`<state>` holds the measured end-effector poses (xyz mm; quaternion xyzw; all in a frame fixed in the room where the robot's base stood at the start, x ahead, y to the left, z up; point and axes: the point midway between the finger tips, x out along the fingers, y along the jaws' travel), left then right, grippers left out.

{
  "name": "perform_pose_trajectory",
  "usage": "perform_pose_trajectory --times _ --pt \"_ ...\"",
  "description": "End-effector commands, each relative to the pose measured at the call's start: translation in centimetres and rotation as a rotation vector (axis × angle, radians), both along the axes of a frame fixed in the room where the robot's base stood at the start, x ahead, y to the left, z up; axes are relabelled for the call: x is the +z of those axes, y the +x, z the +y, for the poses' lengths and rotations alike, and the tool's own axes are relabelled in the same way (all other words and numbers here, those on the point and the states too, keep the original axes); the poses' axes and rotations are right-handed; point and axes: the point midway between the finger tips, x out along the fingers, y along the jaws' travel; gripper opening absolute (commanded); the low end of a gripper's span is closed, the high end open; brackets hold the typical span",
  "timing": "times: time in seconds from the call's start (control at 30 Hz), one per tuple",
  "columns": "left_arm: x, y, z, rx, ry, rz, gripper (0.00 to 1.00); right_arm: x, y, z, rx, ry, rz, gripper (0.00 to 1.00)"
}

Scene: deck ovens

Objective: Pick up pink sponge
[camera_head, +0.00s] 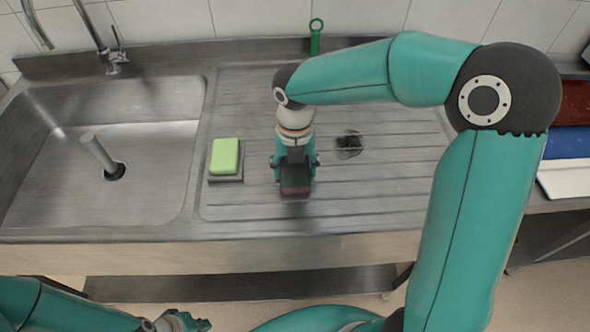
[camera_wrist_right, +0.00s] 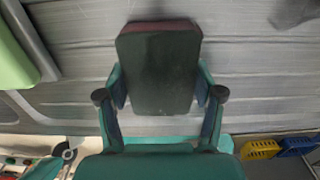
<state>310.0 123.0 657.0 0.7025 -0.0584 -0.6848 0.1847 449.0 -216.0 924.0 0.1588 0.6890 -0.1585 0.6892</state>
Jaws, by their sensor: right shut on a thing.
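The pink sponge (camera_head: 294,190) shows as a dark block with a dull pink edge, over the ribbed draining board (camera_head: 385,190). My right gripper (camera_head: 295,168) points down and is shut on it. In the right wrist view the sponge (camera_wrist_right: 158,75) sits between the two fingers, its dark face towards the camera and a reddish strip along its far edge. I cannot tell whether it touches the board. My left gripper (camera_head: 188,322) is at the bottom edge, below the counter front, partly cut off; its fingers are too unclear to read.
A green sponge (camera_head: 225,155) lies on a grey block left of my right gripper. The sink basin (camera_head: 150,115) with an upright pipe (camera_head: 98,150) is further left. A drain hole (camera_head: 349,144) and a green-handled tool (camera_head: 316,38) are nearby. Coloured boards (camera_head: 570,142) lie far right.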

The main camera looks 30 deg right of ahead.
Motion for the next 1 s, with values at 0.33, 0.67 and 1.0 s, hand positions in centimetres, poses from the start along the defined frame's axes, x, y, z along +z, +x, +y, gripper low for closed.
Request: perform_pose_trajectory --times 0.33,0.67,1.0 --pt "0.0 0.0 0.0 0.0 0.0 0.0 0.0 0.4 0.0 0.0 0.0 -0.001 0.0 0.52" --pt "0.2 0.0 0.0 0.0 0.0 0.0 0.0 4.4 0.1 0.1 0.001 0.001 -0.005 0.52" --pt "0.8 0.0 0.0 0.0 0.0 0.0 0.0 12.6 0.1 0.1 0.002 0.001 -0.005 0.52"
